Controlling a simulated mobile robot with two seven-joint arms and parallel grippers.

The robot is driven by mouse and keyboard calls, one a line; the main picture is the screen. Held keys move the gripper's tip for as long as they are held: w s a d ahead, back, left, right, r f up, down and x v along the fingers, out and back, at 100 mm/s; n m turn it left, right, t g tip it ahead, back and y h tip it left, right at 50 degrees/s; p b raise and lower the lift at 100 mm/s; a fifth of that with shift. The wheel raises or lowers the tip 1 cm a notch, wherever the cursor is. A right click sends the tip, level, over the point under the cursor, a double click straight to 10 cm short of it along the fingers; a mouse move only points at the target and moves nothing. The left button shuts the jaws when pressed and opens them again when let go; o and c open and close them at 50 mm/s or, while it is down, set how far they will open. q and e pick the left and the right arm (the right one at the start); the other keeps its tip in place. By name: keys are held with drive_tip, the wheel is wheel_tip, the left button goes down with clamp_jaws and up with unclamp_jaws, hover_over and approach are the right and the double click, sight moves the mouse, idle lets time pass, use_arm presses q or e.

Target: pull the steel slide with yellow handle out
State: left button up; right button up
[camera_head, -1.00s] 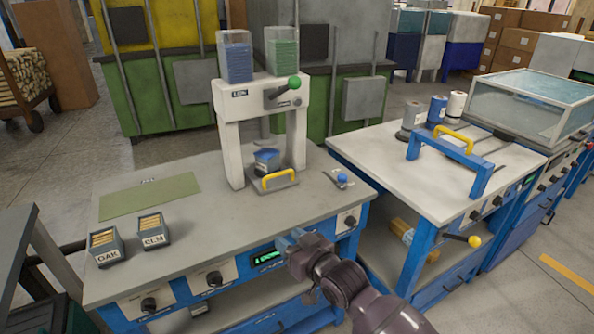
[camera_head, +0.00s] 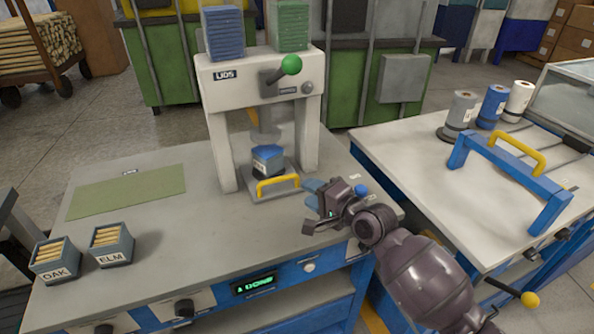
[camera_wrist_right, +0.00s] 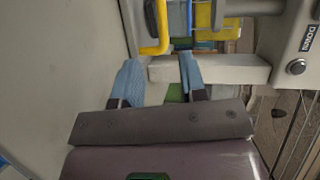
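The steel slide (camera_head: 259,191) lies flat in the base of the white press, its yellow handle (camera_head: 278,184) arching up at the front edge. A dark bin with a blue top (camera_head: 267,159) stands on it, between the press legs. My right gripper (camera_head: 316,190) is just right of the handle, apart from it in the head view, low over the grey bench. In the right wrist view its two blue fingers (camera_wrist_right: 160,72) are spread with nothing between them. The yellow handle (camera_wrist_right: 158,30) is beyond the fingertips there, nearer the left finger. My left gripper is out of view.
The white press (camera_head: 222,130) carries blue and green lid stacks and a green-knobbed lever (camera_head: 290,66). OAK (camera_head: 55,260) and ELM (camera_head: 111,246) boxes stand at the bench's left, near a green mat (camera_head: 125,191). A blue frame (camera_head: 530,175) is on the right table. Bench space before the slide is clear.

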sight(281, 181)
drive_tip(key=shift+s+a+r+m, duration=0.15)
drive_tip(key=shift+s+a+m, duration=0.15)
drive_tip(key=shift+a+m, duration=0.25)
drive_tip(key=b+x, duration=0.2)
drive_tip(key=x, duration=0.6)
drive_tip(key=shift+w+a, duration=0.15)
drive_tip(key=shift+w, duration=0.15)
drive_tip(key=shift+w+a, duration=0.25)
drive_tip(key=shift+w+a+f, duration=0.2)
drive_tip(key=shift+w+a, duration=0.15)
drive_tip(key=shift+w, duration=0.05)
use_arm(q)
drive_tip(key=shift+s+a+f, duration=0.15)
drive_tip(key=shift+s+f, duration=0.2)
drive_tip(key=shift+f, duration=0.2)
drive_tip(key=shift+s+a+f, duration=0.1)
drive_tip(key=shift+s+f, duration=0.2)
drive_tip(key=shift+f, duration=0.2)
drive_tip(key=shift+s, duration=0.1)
use_arm(e)
drive_tip(key=shift+c, duration=0.3)
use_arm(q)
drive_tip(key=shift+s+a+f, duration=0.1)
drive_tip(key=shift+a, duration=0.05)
use_arm(e)
clamp_jaws()
